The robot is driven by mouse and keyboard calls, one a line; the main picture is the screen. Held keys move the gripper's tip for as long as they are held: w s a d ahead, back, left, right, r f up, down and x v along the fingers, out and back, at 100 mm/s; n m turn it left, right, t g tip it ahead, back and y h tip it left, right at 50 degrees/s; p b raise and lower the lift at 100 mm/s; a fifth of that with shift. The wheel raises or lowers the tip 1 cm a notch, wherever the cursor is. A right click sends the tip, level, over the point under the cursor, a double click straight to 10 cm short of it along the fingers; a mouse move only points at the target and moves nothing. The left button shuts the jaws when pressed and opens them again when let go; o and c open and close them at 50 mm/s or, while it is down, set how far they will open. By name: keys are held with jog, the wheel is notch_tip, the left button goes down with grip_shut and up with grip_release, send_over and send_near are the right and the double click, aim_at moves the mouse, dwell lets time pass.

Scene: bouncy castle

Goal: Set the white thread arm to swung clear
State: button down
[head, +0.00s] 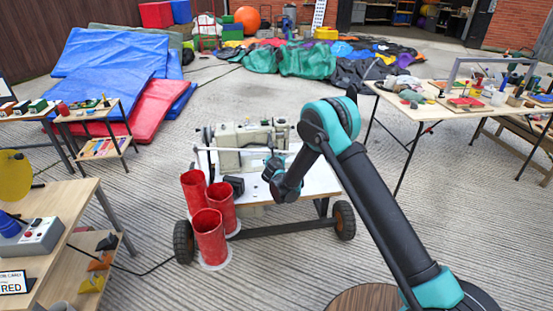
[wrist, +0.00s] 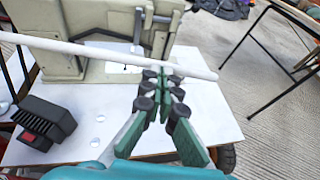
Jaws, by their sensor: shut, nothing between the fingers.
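The white thread arm (wrist: 95,51) is a long, straight white rod. In the wrist view it runs across from the upper left to a free end right of my fingertips. In the head view it shows as a thin white bar (head: 225,149) in front of the cream sewing machine (head: 243,158). My gripper (wrist: 166,72) is shut and empty, its teal and black fingers pointing at the machine. The fingertips overlap the rod near its right end; I cannot tell if they touch it. My gripper also shows in the head view (head: 273,165), where the fingers are small.
The machine stands on a white-topped wheeled cart (head: 262,190). A black box with a red switch (wrist: 43,121) lies on its left side. Several red tubes (head: 210,237) stand at the cart's front left. A folding table (head: 420,105) is at right; paved floor lies between.

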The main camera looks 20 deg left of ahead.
jog(key=shift+w+a+f, duration=0.1)
jog(key=shift+w+f, duration=0.05)
jog(key=shift+w, duration=0.35)
jog(key=w+a, duration=0.2)
jog(key=w, duration=0.4)
